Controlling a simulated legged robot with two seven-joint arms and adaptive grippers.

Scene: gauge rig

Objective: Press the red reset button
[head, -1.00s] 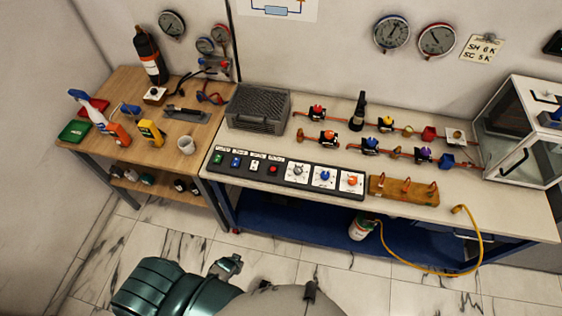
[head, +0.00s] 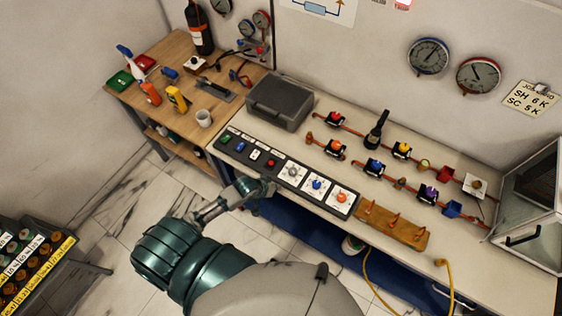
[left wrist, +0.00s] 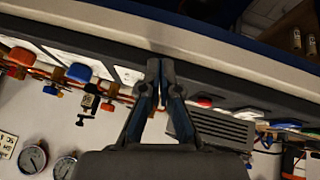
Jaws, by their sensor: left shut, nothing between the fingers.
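The red reset button (head: 271,163) is on the black control panel (head: 243,152) along the bench's front edge, left of the white dial plates. A red button also shows in the left wrist view (left wrist: 204,101), right of my fingers. My left gripper (head: 267,186) is shut and empty, just in front of the panel and below the red button in the head view. In the left wrist view its fingertips (left wrist: 160,66) are together; a gap between them and the red button shows. Contact with the panel cannot be told. My right gripper is not in view.
A grey box (head: 279,101) stands behind the panel. Red pipes with coloured valves (head: 374,167) run along the bench, and a wooden block (head: 393,226) lies right of the panel. A rack of bottles (head: 34,262) stands at lower left. The floor between is clear.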

